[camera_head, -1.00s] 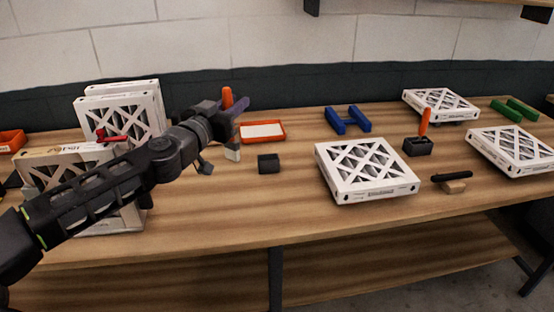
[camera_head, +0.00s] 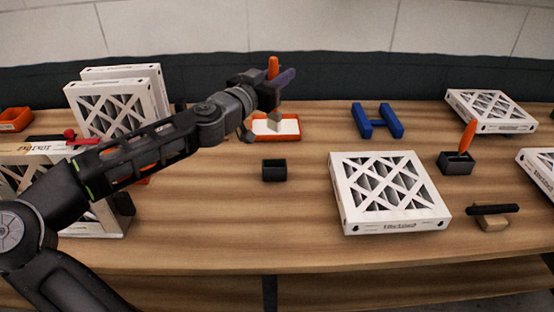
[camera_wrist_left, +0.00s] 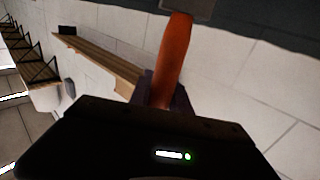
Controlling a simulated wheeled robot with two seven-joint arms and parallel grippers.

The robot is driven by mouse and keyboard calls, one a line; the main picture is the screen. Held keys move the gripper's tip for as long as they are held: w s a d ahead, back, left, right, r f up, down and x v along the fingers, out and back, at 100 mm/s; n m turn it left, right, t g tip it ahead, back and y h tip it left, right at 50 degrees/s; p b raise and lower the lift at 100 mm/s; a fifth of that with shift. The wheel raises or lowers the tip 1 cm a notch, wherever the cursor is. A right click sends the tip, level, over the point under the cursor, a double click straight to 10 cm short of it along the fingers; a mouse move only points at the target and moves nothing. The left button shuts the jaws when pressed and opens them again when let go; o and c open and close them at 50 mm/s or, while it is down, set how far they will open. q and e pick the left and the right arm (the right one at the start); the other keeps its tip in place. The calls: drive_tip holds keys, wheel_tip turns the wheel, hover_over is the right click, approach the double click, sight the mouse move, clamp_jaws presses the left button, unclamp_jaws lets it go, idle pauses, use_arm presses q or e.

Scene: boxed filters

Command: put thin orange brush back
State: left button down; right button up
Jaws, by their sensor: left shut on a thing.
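My left gripper (camera_head: 278,82) is shut on the thin orange brush (camera_head: 273,66), whose orange handle points up and whose pale bristle end hangs below the fingers. The brush handle also shows in the left wrist view (camera_wrist_left: 173,50). In the head view the held brush appears in front of the orange tray and above a small black holder (camera_head: 274,169), which looks empty on the table. Another black holder (camera_head: 456,163) at the right has an orange-handled brush (camera_head: 467,135) standing tilted in it. My right gripper is not in view.
A white-framed filter (camera_head: 390,224) lies right of the empty holder. An orange tray with a white inside (camera_head: 291,136) and a blue stand (camera_head: 377,133) are behind. Boxed filters (camera_head: 118,72) stand at the left. A black-handled brush (camera_head: 492,222) lies at the right.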

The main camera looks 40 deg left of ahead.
use_arm(q)
drive_tip(key=shift+f+b, duration=0.3)
drive_tip(key=shift+f, duration=2.45)
wheel_tip(320, 180, down, 4)
drive_tip(key=shift+f, duration=0.1)
